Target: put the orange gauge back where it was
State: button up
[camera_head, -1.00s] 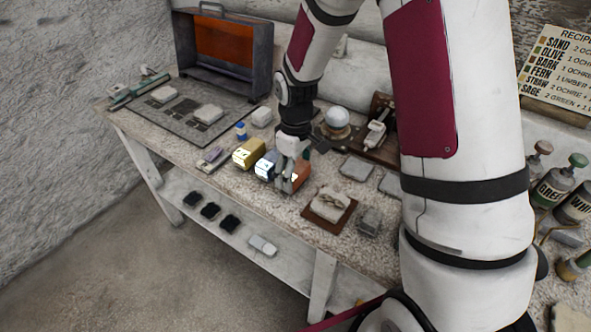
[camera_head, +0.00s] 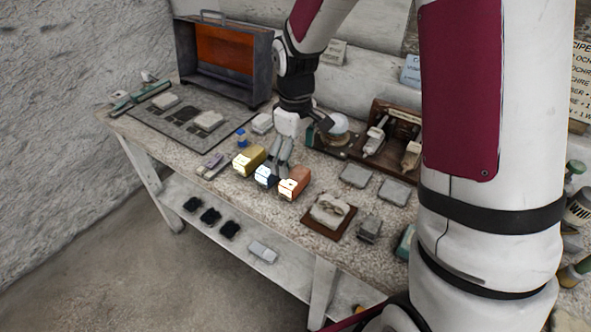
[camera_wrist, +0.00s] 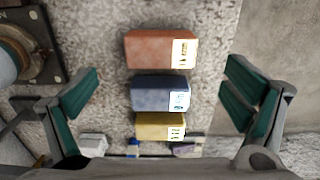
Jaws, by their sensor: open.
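The orange gauge (camera_head: 294,182) is a small block with a white label on its end. It stands on the speckled bench at the right end of a row, beside a blue block (camera_head: 266,176) and a yellow block (camera_head: 249,159). In the wrist view the orange block (camera_wrist: 158,49) is at the top, the blue one (camera_wrist: 157,93) below it and the yellow one (camera_wrist: 157,126) lowest. My gripper (camera_head: 279,168) is above the row, close to the blue block. In the wrist view its green-padded fingers are wide apart with nothing held between them.
A brown board with a pale piece (camera_head: 330,210) lies to the right of the row. Grey slabs (camera_head: 356,174) and a round-topped device (camera_head: 333,128) stand behind. A small blue-and-white bottle (camera_head: 241,138) and a purple-grey item (camera_head: 211,165) are to the left.

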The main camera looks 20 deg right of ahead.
aim_at(295, 177)
jog(key=s+r+m+t, duration=0.1)
jog(key=s+r+m, duration=0.1)
jog(key=s+r, duration=0.45)
jog(key=s+r+m+t, duration=0.1)
jog(key=s+r, duration=0.3)
jog(key=r, duration=0.5)
jog(key=s+r+m+t, duration=0.2)
jog(key=s+m, duration=0.2)
jog(key=s, duration=1)
jog(key=shift+s+d+r, duration=0.15)
jog(key=shift+s+r, duration=0.15)
jog(key=shift+r, duration=0.1)
jog(key=shift+r+p, duration=0.35)
jog(key=shift+r, duration=0.05)
